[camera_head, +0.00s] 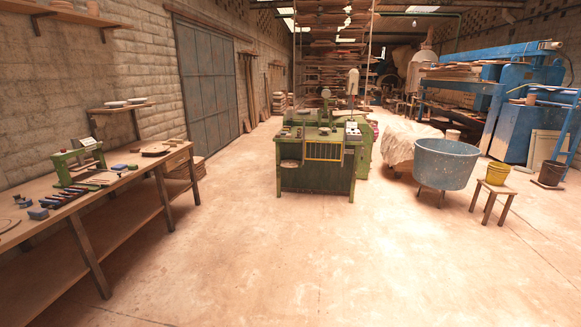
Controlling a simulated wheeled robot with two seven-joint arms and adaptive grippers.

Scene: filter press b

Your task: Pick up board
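A flat wooden board (155,150) lies near the far right end of the long wooden workbench (120,190) on the left. A stack of flat brown pieces (188,168), perhaps boards, stands beyond that end of the bench. I cannot tell which piece the task means. More boards are stacked on a tall rack (335,60) at the back. Neither of my grippers shows in the head view.
The bench carries a green press (77,160), a row of tools and small blue blocks (38,213). A green machine table (316,175) stands mid-room. A blue tub (445,163) and a stool with a yellow bucket (497,172) stand right. The foreground floor is clear.

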